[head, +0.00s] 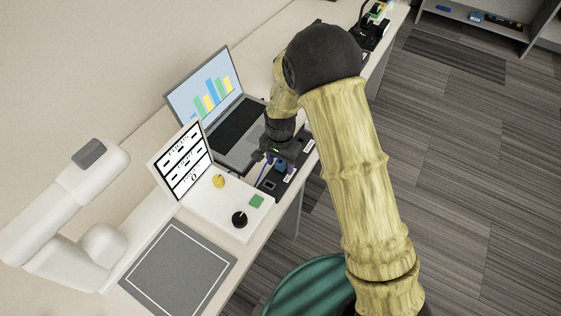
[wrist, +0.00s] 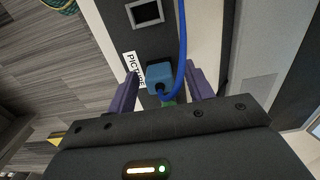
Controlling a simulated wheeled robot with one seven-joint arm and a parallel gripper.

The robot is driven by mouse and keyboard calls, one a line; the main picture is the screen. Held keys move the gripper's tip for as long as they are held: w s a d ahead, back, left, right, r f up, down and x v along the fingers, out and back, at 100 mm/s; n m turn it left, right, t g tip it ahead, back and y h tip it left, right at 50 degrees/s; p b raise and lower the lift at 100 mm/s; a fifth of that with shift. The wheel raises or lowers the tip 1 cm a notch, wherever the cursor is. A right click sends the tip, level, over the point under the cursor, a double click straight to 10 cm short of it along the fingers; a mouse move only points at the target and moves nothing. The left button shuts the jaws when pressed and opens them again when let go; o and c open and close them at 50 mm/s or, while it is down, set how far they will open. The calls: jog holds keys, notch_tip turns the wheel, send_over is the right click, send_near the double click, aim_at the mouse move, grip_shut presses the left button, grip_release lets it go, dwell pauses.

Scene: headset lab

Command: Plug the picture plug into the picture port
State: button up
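The blue picture plug (wrist: 160,76) sits on the dark port strip (wrist: 205,40), beside a white label (wrist: 134,70) reading "PICTURE". The port under it is hidden, and I cannot tell how deep the plug is seated. A blue cable (wrist: 182,50) loops from the plug. My gripper (wrist: 163,74) has its two purple fingers spread on either side of the plug, with gaps showing on both sides. In the head view my gripper (head: 279,156) is over the strip (head: 269,185), near the blue plug (head: 281,165).
An empty square port (wrist: 146,12) is further along the strip. A laptop (head: 238,128) stands behind it. A white arm-like device (head: 75,215) and grey mat (head: 178,268) are at left.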

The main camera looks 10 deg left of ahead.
aim_at(281, 161)
jog(key=shift+r, duration=0.1)
notch_tip(281, 161, up, 17)
dwell(0.7)
jog(key=shift+r, duration=0.1)
dwell(0.6)
jog(key=s+d+r+n+t+p, duration=0.1)
jog(key=s+d+r+p, duration=0.1)
jog(key=s+d, duration=0.2)
jog(key=s+d+r+n+p, duration=0.2)
jog(key=s+d+p, duration=0.1)
jog(key=d, duration=0.8)
jog(key=s+d+r+n+t+p, duration=0.1)
jog(key=s+d+r+p, duration=0.2)
jog(key=s+d, duration=0.3)
jog(key=shift+d+n+t, duration=0.3)
jog(key=shift+d, duration=0.7)
jog(key=shift+s+r, duration=0.1)
jog(key=shift+c, duration=0.4)
